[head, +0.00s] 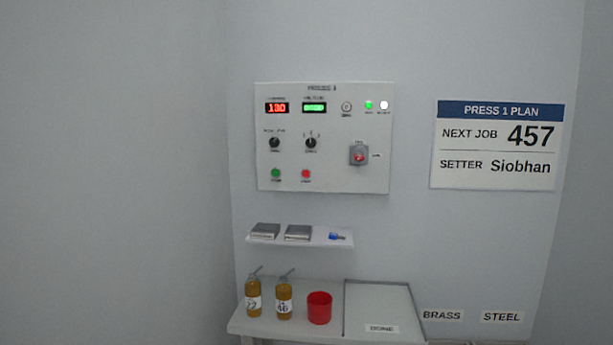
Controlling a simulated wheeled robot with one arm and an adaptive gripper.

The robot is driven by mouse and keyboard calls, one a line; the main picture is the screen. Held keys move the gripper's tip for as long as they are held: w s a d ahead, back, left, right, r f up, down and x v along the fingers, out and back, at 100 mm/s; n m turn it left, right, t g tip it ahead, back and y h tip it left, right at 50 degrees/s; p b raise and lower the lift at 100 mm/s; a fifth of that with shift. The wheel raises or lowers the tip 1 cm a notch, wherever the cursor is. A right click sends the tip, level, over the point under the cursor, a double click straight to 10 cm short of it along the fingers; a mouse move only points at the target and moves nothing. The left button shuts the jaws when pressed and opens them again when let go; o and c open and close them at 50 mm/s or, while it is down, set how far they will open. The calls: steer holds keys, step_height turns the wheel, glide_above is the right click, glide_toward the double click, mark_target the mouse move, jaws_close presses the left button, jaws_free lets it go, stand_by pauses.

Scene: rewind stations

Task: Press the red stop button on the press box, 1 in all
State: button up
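The press box (340,118) is a pale panel mounted on the wall, left of the plan sign, in the head view. Its round red button (306,174) sits at the lower left of the panel, just right of a round green button (276,174). The small labels under both buttons are too blurred to read surely. A grey switch with a red centre (359,155) is at the panel's right. Nothing covers the panel. My gripper is not in view.
A small shelf (340,242) below the panel holds two grey blocks and a blue item. Below it a table (238,324) bears two amber bottles (284,302), a red cup (319,308) and a tray marked DONE (378,297). The space before the panel looks clear.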

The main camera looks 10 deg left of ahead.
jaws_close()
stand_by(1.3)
